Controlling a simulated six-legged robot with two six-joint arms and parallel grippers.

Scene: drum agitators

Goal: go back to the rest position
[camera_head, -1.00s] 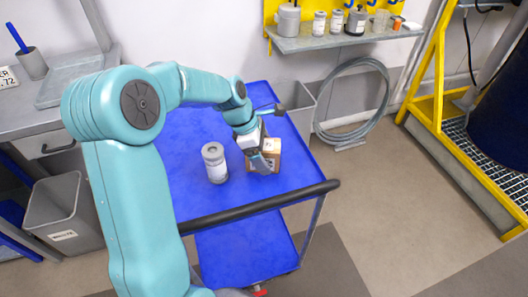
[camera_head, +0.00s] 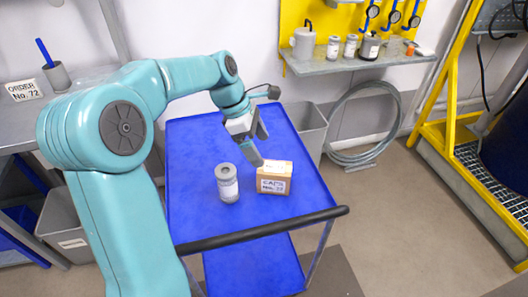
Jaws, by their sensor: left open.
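My left gripper (camera_head: 257,145) is above the blue cart (camera_head: 190,150), just behind and above a small cardboard box (camera_head: 274,178). Its jaws are apart and nothing shows between them. The box has a handwritten-style label reading "CAPS" and stands on the cart top. A grey-lidded container (camera_head: 227,183) with a white label stands upright on the cart, left of the box. My right gripper is not in view.
A black handle bar (camera_head: 265,229) runs along the cart's near edge. A grey bench (camera_head: 20,125) with a pen cup is at the left. A shelf (camera_head: 355,65) with several containers, a coiled hose (camera_head: 361,120) and a yellow frame (camera_head: 437,100) are at the right.

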